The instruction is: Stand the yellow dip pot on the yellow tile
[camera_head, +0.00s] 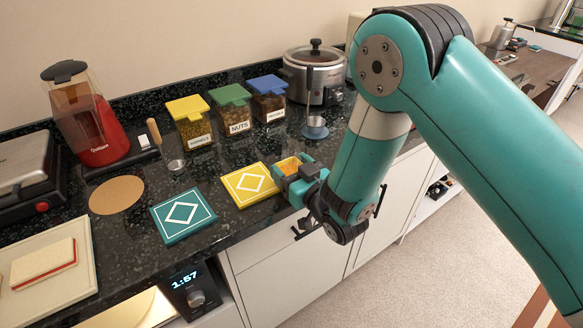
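The yellow tile (235,193), with a white diamond outline, lies flat on the dark counter near its front edge. My gripper (291,170) is just right of the tile, by the counter's front edge. The yellow dip pot (290,165) shows between my gripper's teal fingers, its open top facing up. The fingers look shut on it. The pot's lower part is hidden by the gripper, so I cannot tell its height above the counter. The yellow tile has nothing on it.
A teal tile (168,225) lies left of the yellow one, and a round cork mat (116,195) beyond it. Behind stand lidded jars (196,130), a small glass with a wooden-handled tool (174,163), a blue-grey dish (315,130) and a steel cooker (316,75).

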